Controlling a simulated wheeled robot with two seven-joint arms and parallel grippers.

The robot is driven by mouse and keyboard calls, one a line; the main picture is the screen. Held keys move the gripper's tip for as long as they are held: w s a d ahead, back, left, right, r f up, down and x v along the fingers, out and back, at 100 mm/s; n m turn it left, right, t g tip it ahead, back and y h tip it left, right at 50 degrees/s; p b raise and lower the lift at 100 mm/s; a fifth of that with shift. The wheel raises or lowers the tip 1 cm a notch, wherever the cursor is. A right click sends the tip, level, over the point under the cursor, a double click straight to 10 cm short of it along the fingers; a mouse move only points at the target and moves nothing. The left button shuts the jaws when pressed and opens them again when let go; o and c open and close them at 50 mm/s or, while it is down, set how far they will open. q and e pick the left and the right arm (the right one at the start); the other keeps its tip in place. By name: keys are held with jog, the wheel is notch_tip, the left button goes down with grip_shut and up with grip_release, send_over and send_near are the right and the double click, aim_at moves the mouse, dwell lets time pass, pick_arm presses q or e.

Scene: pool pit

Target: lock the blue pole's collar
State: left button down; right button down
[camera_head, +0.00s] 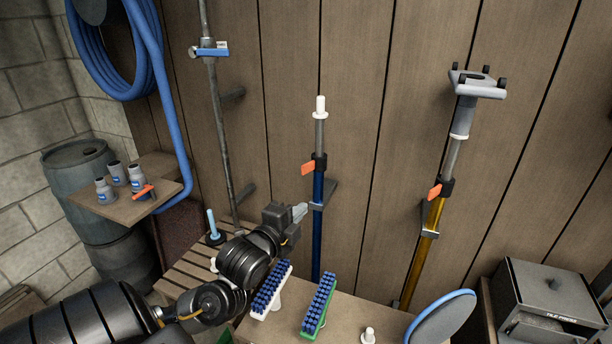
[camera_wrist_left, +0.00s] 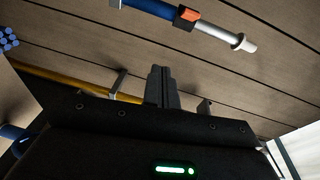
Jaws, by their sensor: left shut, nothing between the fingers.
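The blue pole (camera_head: 317,235) stands upright against the plank wall, with a grey upper tube and a white tip (camera_head: 320,106). Its black collar (camera_head: 320,160) has an orange lever (camera_head: 307,168) sticking out to the left. In the left wrist view the blue pole (camera_wrist_left: 152,8) crosses the top, with the orange lever (camera_wrist_left: 190,13) at its collar. My left gripper (camera_head: 300,211) is shut and empty, just left of the pole and below the collar. Its closed fingers also show in the left wrist view (camera_wrist_left: 161,85), apart from the lever. My right gripper is out of view.
A yellow pole (camera_head: 431,215) with its own orange lever stands to the right. Wall brackets (camera_head: 329,193) hold the poles. Below lie a blue-bristled brush (camera_head: 270,288) and a green brush (camera_head: 318,305) on a bench. A shelf with bottles (camera_head: 130,205) is at left.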

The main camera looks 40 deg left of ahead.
pick_arm(q)
notch_tip(320, 180, up, 3)
jog(key=a+m+t, duration=0.1)
jog(key=p, duration=0.4)
send_near(315, 165)
jog(key=w+d, duration=0.3)
jog(key=d, duration=0.1)
jog(key=a+p, duration=0.1)
jog(key=a, duration=0.1)
jog(key=w+a+p, duration=0.1)
jog(key=a, duration=0.1)
